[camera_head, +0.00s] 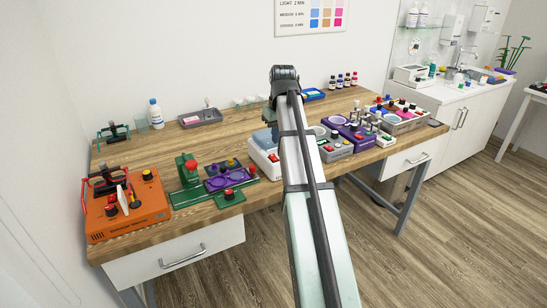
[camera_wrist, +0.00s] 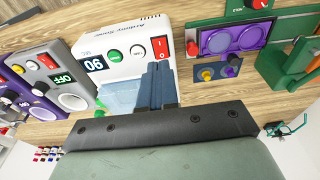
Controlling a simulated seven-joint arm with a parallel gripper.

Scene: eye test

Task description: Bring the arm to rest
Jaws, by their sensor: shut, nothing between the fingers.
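My gripper (camera_wrist: 158,68) shows in the wrist view as two blue-grey fingers pressed together with nothing between them. The fingers stand in front of a white device (camera_wrist: 118,52) with a display, a green button and a red switch; I cannot tell how high above it they are. In the head view my arm reaches up over the middle of the bench, and its hand end hangs beside the same white device (camera_head: 263,158). The fingertips are not clear there.
The wooden bench (camera_head: 150,155) carries an orange device (camera_head: 130,215) at left, a green and purple station (camera_head: 215,180), a grey tray (camera_head: 200,119), a white bottle (camera_head: 156,114) and purple and grey devices at right. A white side cabinet (camera_head: 462,115) stands farther right. Bare wood shows behind the green station.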

